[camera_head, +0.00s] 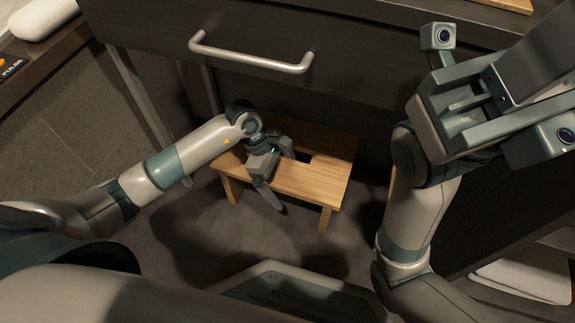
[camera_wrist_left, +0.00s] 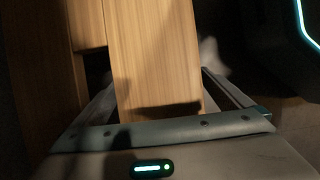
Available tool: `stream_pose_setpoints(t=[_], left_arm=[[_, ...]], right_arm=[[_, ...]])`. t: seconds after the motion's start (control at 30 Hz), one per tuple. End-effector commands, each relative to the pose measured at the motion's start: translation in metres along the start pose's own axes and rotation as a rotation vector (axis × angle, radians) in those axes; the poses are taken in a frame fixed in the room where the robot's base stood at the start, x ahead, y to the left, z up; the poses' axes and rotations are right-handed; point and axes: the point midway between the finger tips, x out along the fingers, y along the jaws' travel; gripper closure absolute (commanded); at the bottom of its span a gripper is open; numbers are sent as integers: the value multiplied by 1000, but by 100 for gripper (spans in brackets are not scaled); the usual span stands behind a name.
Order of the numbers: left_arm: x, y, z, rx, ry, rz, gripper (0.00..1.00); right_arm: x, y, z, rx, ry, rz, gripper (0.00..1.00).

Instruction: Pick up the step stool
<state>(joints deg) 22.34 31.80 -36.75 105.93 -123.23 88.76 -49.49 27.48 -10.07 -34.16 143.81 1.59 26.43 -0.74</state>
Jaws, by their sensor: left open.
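The step stool (camera_head: 312,183) is light wood with a slot in its top and stands on the floor below the vanity drawer. My left gripper (camera_head: 279,181) is open at the stool's top. One finger hangs outside the front edge and the other is at the slot, so the jaws straddle the front slat. In the left wrist view the wooden slat (camera_wrist_left: 152,60) lies between the two fingers, with no clear grip on it. My right gripper (camera_head: 500,105) is raised at the upper right, away from the stool; its jaw opening is unclear.
The dark vanity drawer with a metal handle (camera_head: 252,57) overhangs the stool's back. A metal leg (camera_head: 140,100) stands to the left. White folded towels (camera_head: 520,277) lie on a low shelf at right. Bare floor (camera_head: 185,235) lies in front of the stool.

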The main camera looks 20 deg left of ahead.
Motion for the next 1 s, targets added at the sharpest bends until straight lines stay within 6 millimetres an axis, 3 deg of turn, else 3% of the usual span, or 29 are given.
stream_pose_setpoints(t=[0.1, 0.13, 0.47, 1.0], left_arm=[[0, 0, 0, 0, 0, 0, 2], [0, 0, 0, 0, 0, 0, 6], [0, 0, 0, 0, 0, 0, 85], [-13, 2, 6, 3, -2, 7, 86]], right_arm=[[-2, 0, 0, -2, -5, -1, 69], [-2, 0, 1, -2, -6, -2, 69], [-4, 1, 1, -4, -13, -5, 69], [3, 3, 4, -9, -17, 0, 69]])
